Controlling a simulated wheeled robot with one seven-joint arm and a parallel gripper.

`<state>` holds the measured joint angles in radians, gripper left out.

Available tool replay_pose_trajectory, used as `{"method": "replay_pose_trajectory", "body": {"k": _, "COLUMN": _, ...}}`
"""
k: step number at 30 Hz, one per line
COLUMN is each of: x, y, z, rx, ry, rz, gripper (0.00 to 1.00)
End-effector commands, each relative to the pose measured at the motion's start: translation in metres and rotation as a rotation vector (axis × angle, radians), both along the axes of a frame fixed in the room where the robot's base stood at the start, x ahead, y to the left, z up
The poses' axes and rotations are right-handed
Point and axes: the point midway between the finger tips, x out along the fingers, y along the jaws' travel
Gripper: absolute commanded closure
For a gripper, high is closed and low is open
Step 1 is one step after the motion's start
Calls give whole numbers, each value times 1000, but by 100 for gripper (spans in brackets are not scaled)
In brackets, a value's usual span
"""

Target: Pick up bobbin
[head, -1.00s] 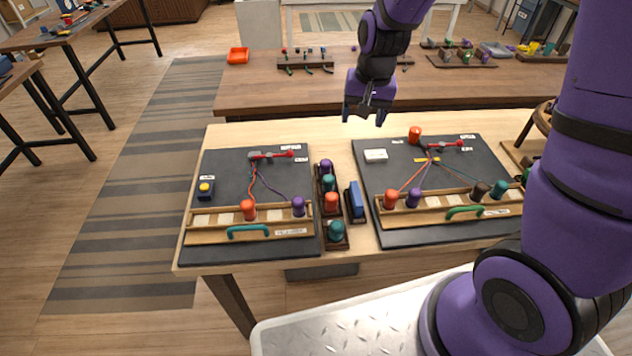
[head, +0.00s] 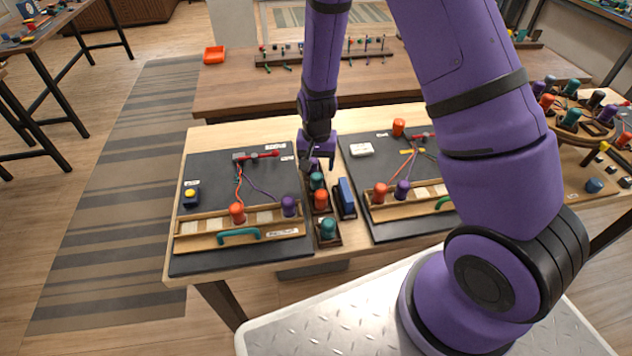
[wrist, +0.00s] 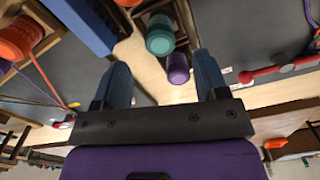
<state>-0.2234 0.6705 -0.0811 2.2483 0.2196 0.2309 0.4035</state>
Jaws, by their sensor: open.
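My gripper (head: 317,168) is open and points down at the back end of the narrow dark bobbin rack between the two black boards. A purple bobbin (wrist: 178,68) shows between the fingertips in the wrist view; I cannot tell whether a finger touches it. A teal bobbin (wrist: 160,38) stands beside it in the rack, just beyond the fingertips. An orange bobbin (head: 321,199) follows in the same rack, and another teal bobbin (head: 328,228) stands in a separate holder at the front. The gripper partly hides the purple bobbin in the head view.
A blue block (head: 346,197) stands right of the rack. The left board holds an orange bobbin (head: 237,212) and a purple bobbin (head: 288,206) with cords, plus a teal handle (head: 238,236). The right board, with corded bobbins, is partly hidden by my arm.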

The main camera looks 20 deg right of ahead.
Motion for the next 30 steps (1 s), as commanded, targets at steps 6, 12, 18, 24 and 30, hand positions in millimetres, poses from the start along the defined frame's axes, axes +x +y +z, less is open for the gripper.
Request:
{"method": "replay_pose_trajectory", "body": {"k": 6, "x": 0, "y": 0, "z": -12, "rx": 0, "ry": 1, "rz": 0, "gripper": 33}}
{"method": "replay_pose_trajectory", "body": {"k": 12, "x": 0, "y": 0, "z": -38, "rx": 0, "ry": 2, "rz": -1, "gripper": 33}}
{"method": "replay_pose_trajectory", "body": {"k": 18, "x": 1, "y": 0, "z": -56, "rx": 1, "ry": 0, "rz": 0, "gripper": 33}}
{"method": "replay_pose_trajectory", "body": {"k": 24, "x": 1, "y": 0, "z": -58, "rx": 1, "ry": -2, "rz": 0, "gripper": 33}}
{"method": "replay_pose_trajectory", "body": {"k": 30, "x": 1, "y": 0, "z": -57, "rx": 0, "ry": -1, "rz": 0, "gripper": 61}}
